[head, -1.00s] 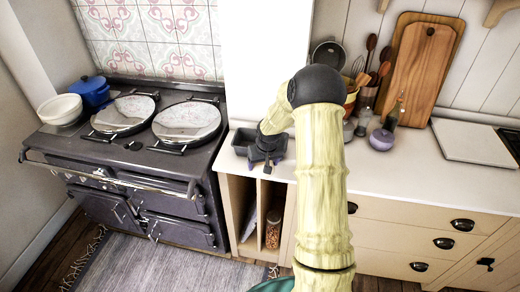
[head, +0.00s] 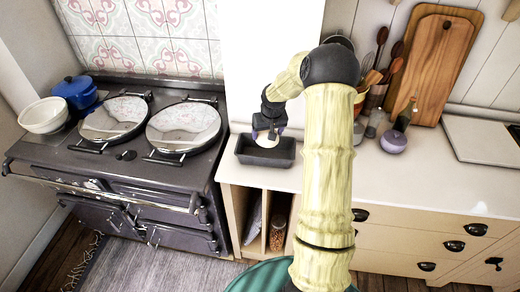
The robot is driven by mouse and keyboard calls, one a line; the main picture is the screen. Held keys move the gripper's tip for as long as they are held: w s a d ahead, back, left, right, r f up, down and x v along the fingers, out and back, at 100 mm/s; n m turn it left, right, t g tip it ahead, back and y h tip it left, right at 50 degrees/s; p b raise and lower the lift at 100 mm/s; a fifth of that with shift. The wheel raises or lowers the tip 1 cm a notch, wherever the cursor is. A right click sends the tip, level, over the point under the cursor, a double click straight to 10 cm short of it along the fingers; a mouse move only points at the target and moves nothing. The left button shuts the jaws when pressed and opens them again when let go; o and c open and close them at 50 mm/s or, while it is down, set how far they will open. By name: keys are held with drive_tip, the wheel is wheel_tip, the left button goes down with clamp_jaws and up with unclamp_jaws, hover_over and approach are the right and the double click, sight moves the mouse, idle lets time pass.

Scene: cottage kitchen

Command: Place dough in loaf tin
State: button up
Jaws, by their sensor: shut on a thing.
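The dark grey loaf tin (head: 250,157) sits on the white worktop, just right of the stove. My gripper (head: 267,137) points down above the tin, towards its back edge. It is shut on a pale, rounded lump of dough (head: 265,142). The dough shows between and below the fingers and overlaps the tin's opening in the picture. I cannot tell its exact height over the tin or whether it touches it.
A dark range stove (head: 130,165) with two round lids stands left, with a white bowl (head: 44,116) and a blue pot (head: 76,92) on it. A purple-grey jar (head: 393,142) and cutting boards (head: 437,60) stand right. The worktop's front right is clear.

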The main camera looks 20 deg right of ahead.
sight(265, 142)
drive_tip(key=shift+w+d+r, duration=0.1)
drive_tip(key=shift+w, duration=0.55)
drive_tip(key=shift+s, duration=0.1)
drive_tip(key=shift+f, duration=0.25)
wheel_tip(265, 142, down, 5)
drive_tip(key=shift+f+p, duration=0.1)
drive_tip(key=shift+p, duration=0.8)
drive_tip(key=shift+f, duration=0.25)
